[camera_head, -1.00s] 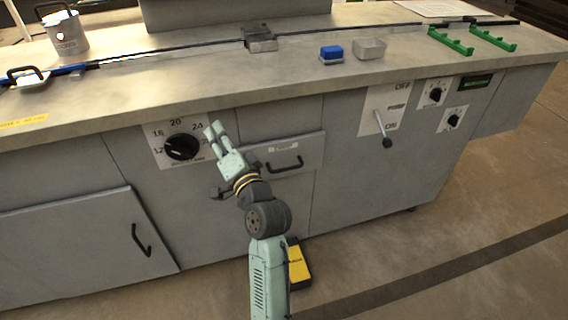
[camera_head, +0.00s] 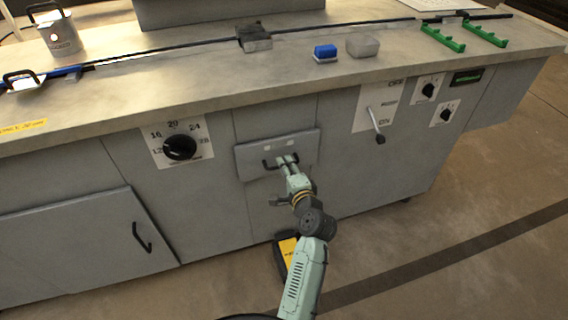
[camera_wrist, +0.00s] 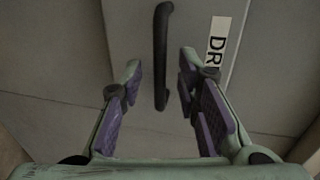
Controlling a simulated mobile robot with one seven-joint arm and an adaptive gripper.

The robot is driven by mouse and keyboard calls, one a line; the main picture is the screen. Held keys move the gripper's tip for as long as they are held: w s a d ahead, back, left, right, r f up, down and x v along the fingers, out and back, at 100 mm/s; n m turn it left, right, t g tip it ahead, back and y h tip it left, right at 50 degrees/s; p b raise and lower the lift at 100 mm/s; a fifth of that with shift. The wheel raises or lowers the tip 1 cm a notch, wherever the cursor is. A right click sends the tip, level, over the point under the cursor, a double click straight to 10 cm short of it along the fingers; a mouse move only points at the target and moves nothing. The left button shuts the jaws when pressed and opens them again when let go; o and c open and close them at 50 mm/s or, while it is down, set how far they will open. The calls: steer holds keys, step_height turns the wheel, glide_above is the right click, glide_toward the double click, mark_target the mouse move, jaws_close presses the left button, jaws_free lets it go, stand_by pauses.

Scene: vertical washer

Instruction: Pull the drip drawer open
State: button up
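The drip drawer (camera_head: 247,160) is a grey panel in the front of the machine, under the worktop. Its black handle (camera_head: 268,163) shows just left of my gripper (camera_head: 288,160) in the head view, partly covered by it. In the wrist view the handle (camera_wrist: 160,45) runs between the two spread fingers of my gripper (camera_wrist: 160,72), with a gap on each side. Neither purple pad touches it. A white label (camera_wrist: 217,45) with "DR" shows beside the handle. I cannot tell whether the drawer stands slightly out.
A black dial (camera_head: 180,147) is left of the drawer and a lever (camera_head: 376,124) is right of it. A yellow-black object (camera_head: 288,255) lies on the floor below. A cabinet door (camera_head: 75,250) with a handle is at lower left. The floor in front is mostly clear.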

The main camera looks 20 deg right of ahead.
steer(key=shift+x, duration=0.95)
jaws_close()
